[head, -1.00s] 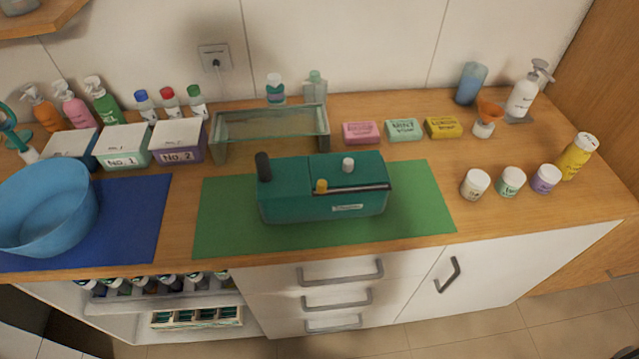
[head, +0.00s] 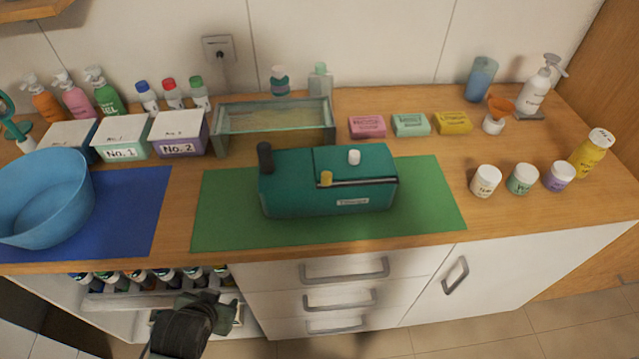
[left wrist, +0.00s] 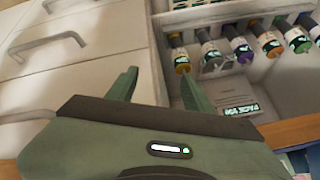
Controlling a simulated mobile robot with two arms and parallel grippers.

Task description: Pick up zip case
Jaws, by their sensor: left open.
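A teal case (head: 330,195) stands on the green mat (head: 225,225) in the middle of the counter in the head view. It has a dark edge strip along its front, a small label, and dark, white and yellow items at its top. I take it to be the zip case. My left gripper (head: 205,298) is low in front of the cart's open shelf, below the counter and well apart from the case. In the left wrist view the left gripper (left wrist: 160,88) is open and empty between its fingers. The case is not in that view. My right gripper is not in view.
Lower shelf bottles (left wrist: 240,47) and a labelled item (left wrist: 237,110) are near the left fingers. Drawers with handles (head: 345,270) are beside them. A blue basin (head: 45,195), a glass tray (head: 275,140), soaps and jars (head: 522,178) surround the case.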

